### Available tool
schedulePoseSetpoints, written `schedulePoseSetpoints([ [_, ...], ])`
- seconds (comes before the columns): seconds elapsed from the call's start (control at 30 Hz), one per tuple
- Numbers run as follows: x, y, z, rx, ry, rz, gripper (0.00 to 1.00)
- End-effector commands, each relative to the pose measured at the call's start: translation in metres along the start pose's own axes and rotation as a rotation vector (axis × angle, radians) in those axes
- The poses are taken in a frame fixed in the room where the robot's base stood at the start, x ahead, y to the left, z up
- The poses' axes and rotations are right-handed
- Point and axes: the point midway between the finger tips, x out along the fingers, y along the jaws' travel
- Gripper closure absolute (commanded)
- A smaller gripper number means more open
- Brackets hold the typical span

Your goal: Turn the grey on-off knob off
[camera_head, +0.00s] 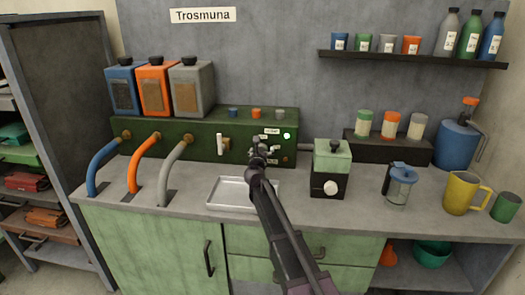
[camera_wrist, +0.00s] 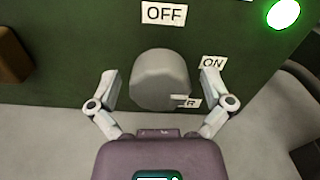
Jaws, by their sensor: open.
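The grey knob (camera_wrist: 158,78) sits on the front of the dark green machine (camera_head: 190,135). In the wrist view an OFF label (camera_wrist: 164,13) is above it and an ON label (camera_wrist: 213,62) is at its upper right. A label ending in R is partly covered at its lower right. A small pale bar shows there; I cannot tell whether it is the knob's pointer. My gripper (camera_wrist: 160,84) is open, with one finger on each side of the knob and gaps between. In the head view my gripper (camera_head: 258,147) hides the knob.
A green lamp (camera_wrist: 283,14) is lit on the machine. A metal tray (camera_head: 228,205) lies on the counter below. A grinder-like box (camera_head: 330,168) stands to the right. Three hoses (camera_head: 135,172) and a white lever (camera_head: 219,143) are to the left.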

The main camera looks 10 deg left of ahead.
Motion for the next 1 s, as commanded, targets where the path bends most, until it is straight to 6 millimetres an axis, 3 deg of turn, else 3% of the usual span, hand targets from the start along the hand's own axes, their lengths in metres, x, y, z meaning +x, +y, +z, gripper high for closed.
schedulePoseSetpoints([
  [0.37,0.0023,0.0002,0.0000,0.000,0.000,0.000,0.03],
  [0.6,0.0023,0.0003,0.0001,0.000,0.000,0.000,0.74],
  [0.63,0.0023,0.0003,0.0001,0.000,0.000,0.000,0.80],
  [1.0,0.0031,0.0004,0.0002,-0.024,0.000,0.000,0.80],
])
